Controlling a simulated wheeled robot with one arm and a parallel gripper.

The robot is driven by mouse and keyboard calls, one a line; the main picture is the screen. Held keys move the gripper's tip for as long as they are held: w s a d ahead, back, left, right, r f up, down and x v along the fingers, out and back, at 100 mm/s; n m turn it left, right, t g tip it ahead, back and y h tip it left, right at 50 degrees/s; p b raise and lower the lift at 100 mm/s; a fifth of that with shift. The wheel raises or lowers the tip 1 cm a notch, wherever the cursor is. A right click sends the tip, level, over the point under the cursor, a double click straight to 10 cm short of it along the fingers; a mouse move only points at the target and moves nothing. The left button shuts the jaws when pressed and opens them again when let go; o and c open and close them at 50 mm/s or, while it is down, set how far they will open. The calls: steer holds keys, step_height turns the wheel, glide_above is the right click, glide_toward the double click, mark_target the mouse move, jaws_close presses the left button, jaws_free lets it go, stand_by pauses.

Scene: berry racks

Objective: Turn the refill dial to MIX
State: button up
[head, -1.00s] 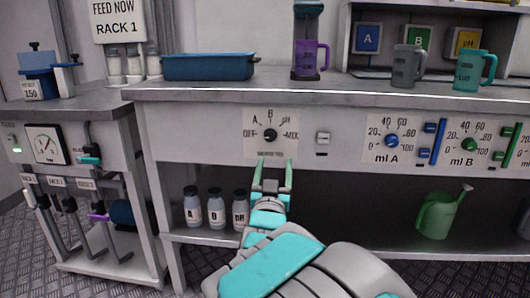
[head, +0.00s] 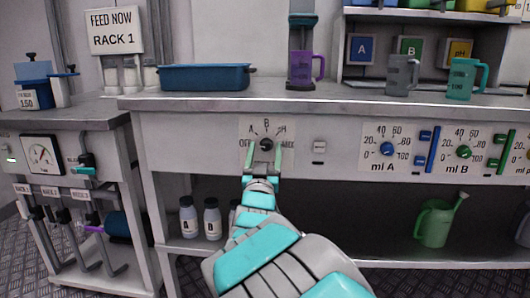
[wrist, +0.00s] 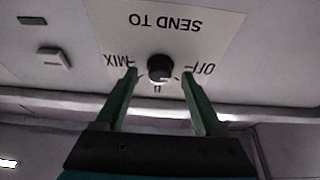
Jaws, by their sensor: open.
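The dial is a small dark round knob (head: 266,143) on a white label plate (head: 246,128) on the bench's front panel. Its marks run OFF, A, B, pH, MIX. In the wrist view the knob (wrist: 160,68) shows upside down, with MIX on the left, OFF on the right and SEND TO above. My gripper (head: 265,156) is open in front of the plate. In the wrist view its green fingers (wrist: 160,78) stand on either side of the knob, with a gap on each side. I cannot tell which mark the knob points to.
A small switch (head: 319,148) is right of the plate, then the ml A dial (head: 387,149) and ml B dial (head: 463,152). A blue tray (head: 205,78) and a purple jug (head: 305,66) stand on the bench above. Bottles (head: 212,219) and a green watering can (head: 435,222) are on the shelf below.

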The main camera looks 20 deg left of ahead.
steer(key=shift+c, duration=0.4)
jaws_close()
